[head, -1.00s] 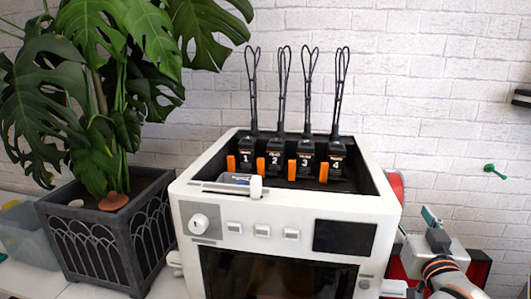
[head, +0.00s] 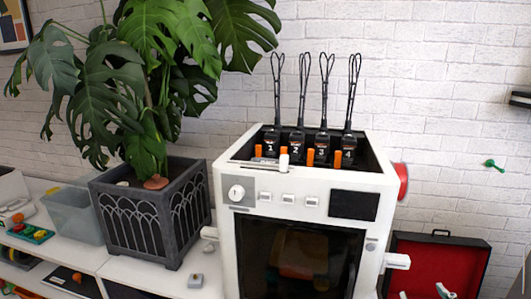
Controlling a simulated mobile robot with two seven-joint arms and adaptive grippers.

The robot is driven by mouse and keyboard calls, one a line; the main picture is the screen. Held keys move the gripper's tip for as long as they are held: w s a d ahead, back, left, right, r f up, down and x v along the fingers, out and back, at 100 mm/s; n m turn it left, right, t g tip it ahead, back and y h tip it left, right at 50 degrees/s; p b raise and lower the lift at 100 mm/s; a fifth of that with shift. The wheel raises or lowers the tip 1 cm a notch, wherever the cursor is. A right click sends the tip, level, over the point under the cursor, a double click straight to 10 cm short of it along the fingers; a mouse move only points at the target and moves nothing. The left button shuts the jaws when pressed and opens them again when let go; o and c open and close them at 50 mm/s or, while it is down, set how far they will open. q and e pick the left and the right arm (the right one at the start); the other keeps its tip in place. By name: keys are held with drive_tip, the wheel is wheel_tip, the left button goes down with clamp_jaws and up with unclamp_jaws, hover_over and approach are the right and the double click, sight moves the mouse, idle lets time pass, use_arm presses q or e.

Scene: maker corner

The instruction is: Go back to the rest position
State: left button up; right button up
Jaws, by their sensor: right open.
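My right gripper (head: 424,293) shows only at the bottom edge right of centre, in front of the red-lined case. Its pale fingertips are spread apart with nothing visible between them; the rest of it is cut off by the frame. My left gripper is not in view. The white 3D printer (head: 225,190) stands on the white bench, with several black numbered units (head: 297,144) in its open top and black looped tubes rising from them. The gripper is below and to the right of the printer, apart from its top.
A plant in a dark grey planter (head: 155,220) stands left of the printer. A clear bin (head: 75,215) is further left. An open red-lined case (head: 455,262) lies at the lower right. A red spool (head: 402,184) sticks out on the printer's right side.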

drive_tip(key=s+f+n+g, duration=0.6)
drive_tip(key=s+f, duration=0.8)
drive_tip(key=s, duration=0.4)
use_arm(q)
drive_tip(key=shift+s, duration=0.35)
use_arm(e)
drive_tip(key=w+a+f+m+t+y, duration=0.1)
drive_tip(key=a+f+m+t+y, duration=0.2)
drive_tip(key=a+f, duration=1.1)
wheel_tip(320, 180, down, 3)
drive_tip(key=y, duration=0.3)
drive_tip(key=shift+w+m, duration=0.3)
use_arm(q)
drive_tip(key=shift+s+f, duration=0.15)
use_arm(e)
drive_tip(key=shift+r, duration=0.1)
idle(0.3)
